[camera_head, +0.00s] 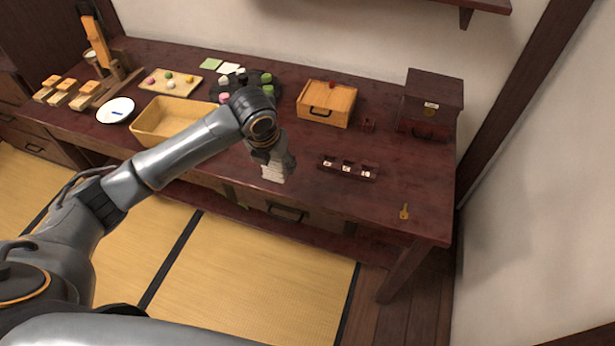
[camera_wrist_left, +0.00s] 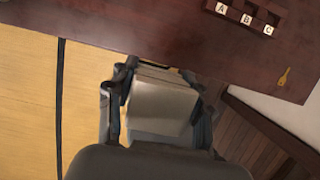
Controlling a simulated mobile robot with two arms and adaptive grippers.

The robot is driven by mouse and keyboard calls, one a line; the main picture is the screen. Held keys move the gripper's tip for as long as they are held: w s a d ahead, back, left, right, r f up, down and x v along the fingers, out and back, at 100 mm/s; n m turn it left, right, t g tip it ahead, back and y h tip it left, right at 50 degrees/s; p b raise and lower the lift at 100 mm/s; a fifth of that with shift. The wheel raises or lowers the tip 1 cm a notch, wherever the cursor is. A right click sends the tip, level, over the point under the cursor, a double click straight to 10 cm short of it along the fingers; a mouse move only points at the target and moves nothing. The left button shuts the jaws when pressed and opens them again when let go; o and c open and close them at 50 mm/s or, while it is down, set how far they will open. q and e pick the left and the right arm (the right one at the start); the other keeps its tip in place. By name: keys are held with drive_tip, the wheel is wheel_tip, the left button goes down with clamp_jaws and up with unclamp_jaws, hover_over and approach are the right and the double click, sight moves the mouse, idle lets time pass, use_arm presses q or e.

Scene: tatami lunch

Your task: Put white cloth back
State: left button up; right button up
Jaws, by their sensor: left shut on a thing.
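My left gripper (camera_head: 276,160) is shut on a folded white cloth (camera_head: 274,174), just in front of the table's front edge in the head view. In the left wrist view the cloth (camera_wrist_left: 160,102) is a pale, layered block between the two fingers of my left gripper (camera_wrist_left: 158,90). Its lower part is hidden by the gripper body. A flat white square (camera_head: 229,68) lies at the back of the table beside a green square (camera_head: 211,64); I cannot tell whether these are cloth. My right gripper is not in view.
The dark red table (camera_head: 330,210) has a drawer front (camera_head: 262,203) below its edge. On it are an empty wooden tray (camera_head: 141,133), a wooden box (camera_head: 328,103), a lettered rack (camera_head: 348,169), a dark chest (camera_head: 431,104) and a brass key (camera_head: 404,212). The front right is mostly clear.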

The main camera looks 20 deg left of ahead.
use_arm(q)
approach(309, 179)
drive_tip(key=shift+w+a+f, duration=0.15)
drive_tip(key=shift+w+f, duration=0.4)
drive_tip(key=shift+f, duration=0.15)
drive_tip(key=shift+w+f, duration=0.35)
drive_tip(key=shift+f, duration=0.15)
drive_tip(key=shift+w+d+f, duration=0.1)
drive_tip(key=shift+f, duration=0.75)
drive_tip(key=shift+d+f, duration=0.15)
drive_tip(key=shift+f, duration=0.7)
drive_tip(key=shift+f, duration=0.15)
drive_tip(key=o, duration=1.1)
drive_tip(key=v, duration=1.2)
